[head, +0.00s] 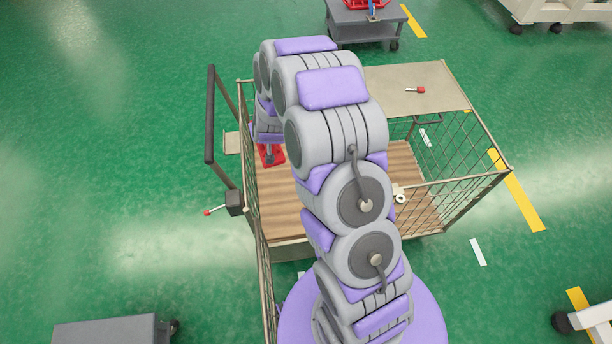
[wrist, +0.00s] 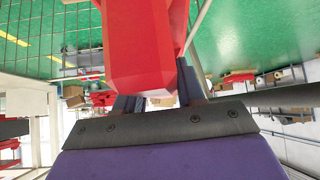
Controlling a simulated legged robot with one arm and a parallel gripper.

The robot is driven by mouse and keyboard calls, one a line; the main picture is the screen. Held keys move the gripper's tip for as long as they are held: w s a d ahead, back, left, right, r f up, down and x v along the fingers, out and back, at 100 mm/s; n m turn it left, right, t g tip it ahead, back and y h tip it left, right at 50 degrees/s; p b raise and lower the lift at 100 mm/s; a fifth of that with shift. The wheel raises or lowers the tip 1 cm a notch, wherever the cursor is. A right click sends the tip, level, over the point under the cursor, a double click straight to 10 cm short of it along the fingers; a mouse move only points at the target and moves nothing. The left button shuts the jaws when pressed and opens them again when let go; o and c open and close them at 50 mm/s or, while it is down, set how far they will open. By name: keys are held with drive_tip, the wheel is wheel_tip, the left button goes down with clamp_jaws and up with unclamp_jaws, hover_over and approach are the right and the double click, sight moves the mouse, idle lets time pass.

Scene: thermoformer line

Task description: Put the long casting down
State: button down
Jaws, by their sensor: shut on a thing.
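The long casting is a red, angular block (wrist: 145,45) that fills the upper middle of the wrist view. My gripper (wrist: 160,95) is shut on it, with a dark finger on each side of its near end. In the head view a red piece (head: 272,158), which looks like the same casting, shows below my gripper, left of my arm and over the wooden floor of a mesh-sided cart (head: 285,195). My arm hides much of the gripper there. I cannot tell whether the casting touches the floor.
A beige panel (head: 420,78) with a red-tipped part (head: 415,90) covers the cart's far right. A small white part (head: 400,197) lies on its floor. A black handle (head: 210,115) and a red-knobbed lever (head: 220,209) are at its left. A grey trolley (head: 365,25) stands beyond.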

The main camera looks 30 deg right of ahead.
drive_tip(key=s+d+f+m, duration=0.1)
drive_tip(key=d+f, duration=0.1)
drive_tip(key=f, duration=0.7)
drive_tip(key=s+d+f, duration=0.1)
drive_tip(key=s+f, duration=0.1)
drive_tip(key=f, duration=0.7)
drive_tip(key=s+d+f+h+p, duration=0.1)
drive_tip(key=s+d+f, duration=0.1)
drive_tip(key=s+f, duration=0.4)
drive_tip(key=s+d+f+p, duration=0.1)
drive_tip(key=s+f, duration=0.4)
drive_tip(key=f, duration=0.4)
drive_tip(key=shift+m, duration=0.4)
drive_tip(key=w+d+f+b, duration=0.1)
drive_tip(key=w+d, duration=0.2)
drive_tip(key=d, duration=0.1)
drive_tip(key=w+d+f+b, duration=0.2)
drive_tip(key=w+d, duration=0.1)
drive_tip(key=w, duration=0.1)
drive_tip(key=w+d+f+b, duration=0.2)
drive_tip(key=w+d, duration=0.2)
drive_tip(key=shift+w+d+f, duration=0.1)
drive_tip(key=shift+w+d, duration=0.1)
drive_tip(key=shift+d, duration=0.15)
drive_tip(key=c, duration=0.7)
unclamp_jaws()
